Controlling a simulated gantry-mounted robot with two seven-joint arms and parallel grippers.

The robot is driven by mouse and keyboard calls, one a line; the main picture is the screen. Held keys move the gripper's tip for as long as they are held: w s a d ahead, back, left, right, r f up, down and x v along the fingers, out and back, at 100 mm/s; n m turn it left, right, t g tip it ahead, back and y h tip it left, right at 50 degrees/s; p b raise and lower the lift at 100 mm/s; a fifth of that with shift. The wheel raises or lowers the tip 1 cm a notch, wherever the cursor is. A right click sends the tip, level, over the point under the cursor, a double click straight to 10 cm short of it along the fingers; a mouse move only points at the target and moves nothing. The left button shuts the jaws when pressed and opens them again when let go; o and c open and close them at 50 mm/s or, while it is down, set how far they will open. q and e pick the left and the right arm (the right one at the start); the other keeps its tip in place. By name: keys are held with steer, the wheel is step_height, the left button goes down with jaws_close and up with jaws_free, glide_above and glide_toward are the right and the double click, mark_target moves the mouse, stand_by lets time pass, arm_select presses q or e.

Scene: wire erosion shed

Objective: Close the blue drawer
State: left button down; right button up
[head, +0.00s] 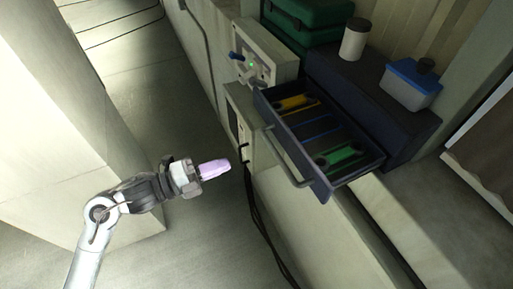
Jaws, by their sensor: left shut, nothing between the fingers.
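The blue drawer (300,164) is dark blue and stands pulled out of its dark blue cabinet (372,112). Inside lie a yellow item (296,101) and a green item (343,156) between dividers. My left gripper (229,164) comes in from the left, with pale lilac fingers shut and empty. In the picture it is left of the drawer front and apart from the handle. My right gripper is not in the head view.
On the cabinet stand a white canister (354,39) and a blue-lidded clear box (408,87). A green case (304,20) sits behind. A control box (262,58) with a lever is left of the drawer. Dark cables (256,212) hang below. The floor at left is open beside a pale pillar (70,120).

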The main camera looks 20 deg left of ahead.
arm_select(q)
steer(key=p, duration=0.4)
glide_toward(280, 143)
steer(key=x, duration=0.5)
steer(key=shift+w+r, duration=0.1)
steer(key=shift+w, duration=0.05)
steer(key=shift+x, duration=0.85)
